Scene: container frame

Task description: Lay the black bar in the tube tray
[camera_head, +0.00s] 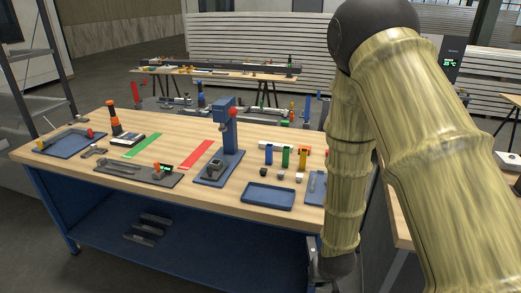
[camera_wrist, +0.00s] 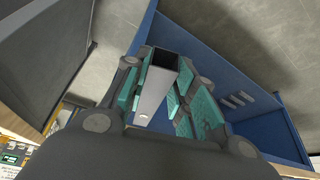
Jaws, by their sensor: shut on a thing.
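A blue tray (camera_head: 56,151) with a grey tube-like piece stands at the bench's left end. An empty-looking blue tray (camera_head: 268,204) lies at the front right. Which is the tube tray is unclear.
A blue press-like stand (camera_head: 228,140) rises mid-bench. A dark tray (camera_head: 110,170) with parts, a green strip (camera_head: 142,146) and a red strip (camera_head: 196,155) lie left of it. Several dark bars (camera_head: 150,226) lie on the lower blue shelf. Small coloured blocks stand at right.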

